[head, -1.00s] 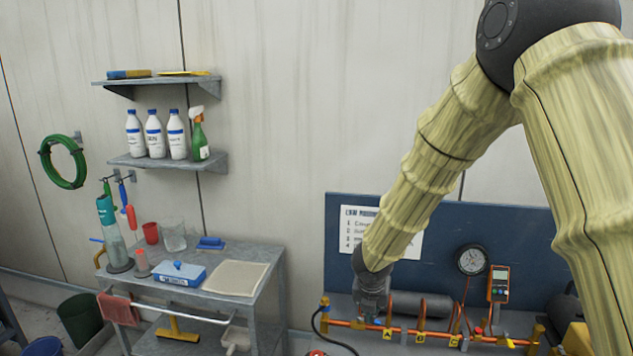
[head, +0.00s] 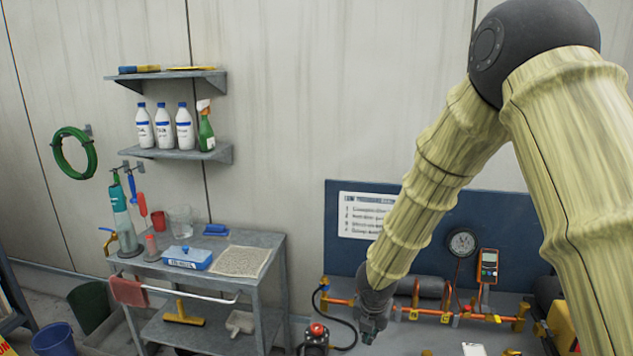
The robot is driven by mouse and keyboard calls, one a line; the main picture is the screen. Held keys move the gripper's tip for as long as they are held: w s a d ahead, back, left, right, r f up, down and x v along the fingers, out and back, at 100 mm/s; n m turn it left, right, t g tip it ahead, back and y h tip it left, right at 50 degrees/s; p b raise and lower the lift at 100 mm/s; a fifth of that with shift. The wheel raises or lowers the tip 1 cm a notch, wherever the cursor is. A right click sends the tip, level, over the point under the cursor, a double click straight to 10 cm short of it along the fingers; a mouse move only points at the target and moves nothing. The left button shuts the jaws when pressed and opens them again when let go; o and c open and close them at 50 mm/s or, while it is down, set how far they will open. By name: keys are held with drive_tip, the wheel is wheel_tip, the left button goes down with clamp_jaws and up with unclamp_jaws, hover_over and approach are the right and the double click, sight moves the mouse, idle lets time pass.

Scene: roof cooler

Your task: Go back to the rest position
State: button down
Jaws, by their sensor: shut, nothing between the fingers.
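My gripper (head: 372,328) is at the lower middle of the head view, at the end of my arm, which comes down from the upper right. It is small and dark, shut, with nothing seen in it. It hangs in front of the copper pipe row (head: 440,316) on the blue-backed bench, near its left end. I cannot tell how far it is from the pipe.
A black device with a red knob (head: 318,330) and a black hose stand just left of my gripper. A pressure gauge (head: 462,242) and an orange meter (head: 488,266) are at the blue panel (head: 335,215). A grey cart (head: 215,268) stands left, below shelves with bottles.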

drive_tip(key=s+f+m+g+y+b, duration=0.3)
drive_tip(key=s+f+m+b, duration=0.2)
drive_tip(key=s+f+m, duration=1.55)
drive_tip(key=s+d+f+m+b, duration=0.1)
drive_tip(key=s+d+f+m, duration=0.2)
drive_tip(key=s+f, duration=0.2)
drive_tip(key=s+d+f+m+h+b, duration=0.1)
drive_tip(key=s+d+f+m, duration=0.2)
drive_tip(key=s+f, duration=0.3)
drive_tip(key=s+d+f+m+h+b, duration=0.1)
drive_tip(key=s+d+f+m+b, duration=0.1)
drive_tip(key=s, duration=0.8)
wheel_tip(320, 180, down, 3)
drive_tip(key=d+m, duration=0.1)
drive_tip(key=m, duration=0.1)
drive_tip(key=shift+s+d+f+m, duration=0.15)
drive_tip(key=shift+s+d+m, duration=0.1)
drive_tip(key=shift+m, duration=0.1)
